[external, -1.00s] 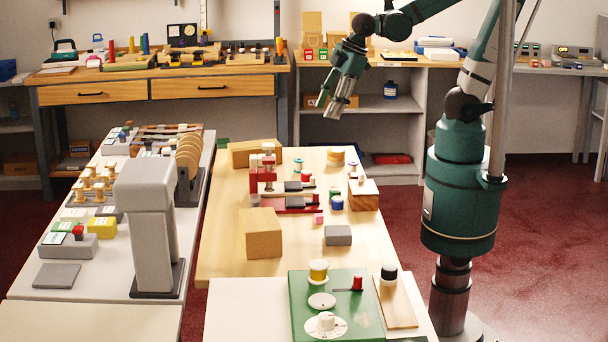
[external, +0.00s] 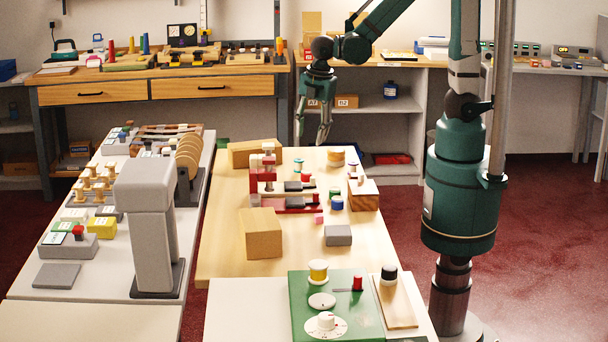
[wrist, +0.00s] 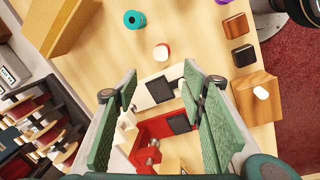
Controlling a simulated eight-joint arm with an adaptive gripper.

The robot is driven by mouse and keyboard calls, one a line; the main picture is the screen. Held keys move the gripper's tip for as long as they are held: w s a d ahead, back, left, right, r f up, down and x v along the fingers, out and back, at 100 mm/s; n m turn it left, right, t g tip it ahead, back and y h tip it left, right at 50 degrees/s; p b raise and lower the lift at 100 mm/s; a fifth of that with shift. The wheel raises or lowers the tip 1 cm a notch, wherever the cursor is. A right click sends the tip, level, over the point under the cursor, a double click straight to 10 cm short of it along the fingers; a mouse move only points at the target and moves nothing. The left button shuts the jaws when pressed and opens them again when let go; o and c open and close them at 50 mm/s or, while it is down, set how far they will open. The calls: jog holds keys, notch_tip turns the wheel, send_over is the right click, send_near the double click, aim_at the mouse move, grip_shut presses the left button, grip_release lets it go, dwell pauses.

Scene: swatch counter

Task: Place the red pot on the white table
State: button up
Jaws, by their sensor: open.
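A small red pot with a pale top (wrist: 161,52) stands on the wooden table in the wrist view, just beyond the space between my fingertips. It looks like the small red piece (external: 306,177) behind the red clamp-like device in the external view. My gripper (external: 312,138) is open, empty and pointing down above the far part of the wooden table. Its green fingers (wrist: 165,95) spread on both sides in the wrist view, apart from the pot. A long white table (external: 105,235) stands at the left; a pale table (external: 238,305) is in front.
The red device (wrist: 165,130) lies below the pot in the wrist view. A teal spool (wrist: 134,20) is close to the pot. Cardboard boxes (external: 260,233) and a wooden block (external: 363,195) stand on the wooden table. A grey post machine (external: 145,225) stands on the long white table.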

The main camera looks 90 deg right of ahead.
aim_at(306, 173)
jog(key=shift+w+d+f+n+g, duration=0.2)
jog(key=shift+f+n, duration=0.4)
jog(key=shift+f, duration=0.6)
jog(key=shift+w+d+f+n+g, duration=0.1)
jog(key=shift+w+f+n+g, duration=0.4)
jog(key=shift+f, duration=0.65)
jog(key=shift+w+d+f+n+g, duration=0.15)
jog(key=shift+f+n, duration=0.55)
jog(key=shift+f, duration=0.5)
jog(key=shift+f, duration=0.1)
jog(key=shift+d+f, duration=0.15)
jog(key=shift+f, duration=1.05)
jog(key=shift+s, duration=0.1)
jog(key=shift+d+f+b, duration=0.2)
jog(key=shift+f+b, duration=0.2)
jog(key=shift+f, duration=0.9)
jog(key=shift+d+f+b, duration=0.15)
jog(key=shift+f+b, duration=0.2)
jog(key=shift+f, duration=0.9)
jog(key=c, duration=1)
jog(key=shift+c, duration=0.2)
